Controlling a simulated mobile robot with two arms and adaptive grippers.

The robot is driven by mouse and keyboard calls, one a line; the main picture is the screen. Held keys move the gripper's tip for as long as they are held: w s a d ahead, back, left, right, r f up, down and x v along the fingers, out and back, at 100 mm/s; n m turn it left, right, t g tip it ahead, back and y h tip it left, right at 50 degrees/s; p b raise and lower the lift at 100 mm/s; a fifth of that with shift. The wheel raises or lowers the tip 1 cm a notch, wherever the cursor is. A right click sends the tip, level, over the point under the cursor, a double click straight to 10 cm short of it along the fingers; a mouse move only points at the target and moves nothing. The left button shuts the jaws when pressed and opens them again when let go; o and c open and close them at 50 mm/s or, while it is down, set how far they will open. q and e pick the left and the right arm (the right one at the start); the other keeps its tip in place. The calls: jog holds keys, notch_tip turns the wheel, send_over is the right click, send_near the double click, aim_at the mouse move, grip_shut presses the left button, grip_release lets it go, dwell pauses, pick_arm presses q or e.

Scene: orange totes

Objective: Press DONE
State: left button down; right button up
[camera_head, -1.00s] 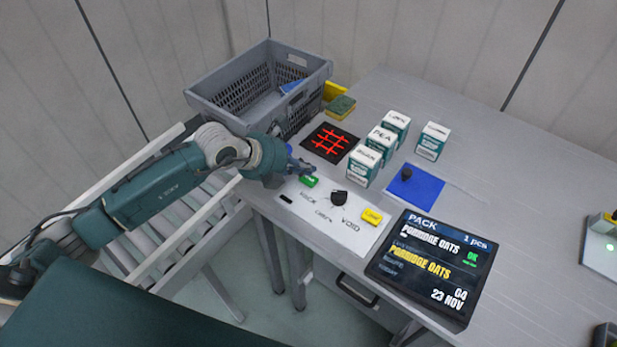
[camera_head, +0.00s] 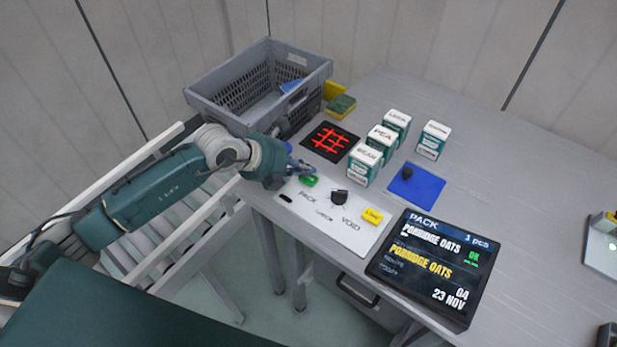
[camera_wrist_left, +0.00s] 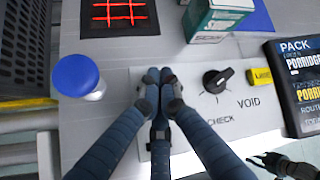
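A green button (camera_head: 309,181) sits at the far left end of the white control panel (camera_head: 352,247). Its lettering is too small to read. My left gripper (camera_head: 303,168) is right at the button in the head view; I cannot tell whether it touches or presses it. In the left wrist view my left gripper (camera_wrist_left: 158,76) has its fingertips together with nothing seen between them, and the green button is hidden there. My right gripper (camera_wrist_left: 282,166) seems to show at the bottom right of the left wrist view, its opening unclear.
The panel holds a black knob (camera_head: 339,197), marked PACK, CHECK and VOID, and a yellow button (camera_head: 372,216). A screen (camera_head: 433,266) reads PACK, PORRIDGE OATS, OK. A blue-capped cylinder (camera_wrist_left: 77,76) stands close left of my fingers. Several boxes (camera_head: 364,165) and a grey crate (camera_head: 215,108) stand behind.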

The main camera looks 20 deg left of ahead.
aim_at(306, 178)
pick_arm(q)
jog(key=shift+f+b, duration=0.45)
jog(key=shift+f, duration=0.1)
dwell(0.5)
dwell(0.4)
jog(key=shift+r+p, duration=0.7)
jog(key=shift+r, duration=0.25)
jog(key=shift+r, duration=0.1)
notch_tip(306, 178, up, 5)
jog(key=p, duration=0.3)
jog(key=shift+p, duration=0.3)
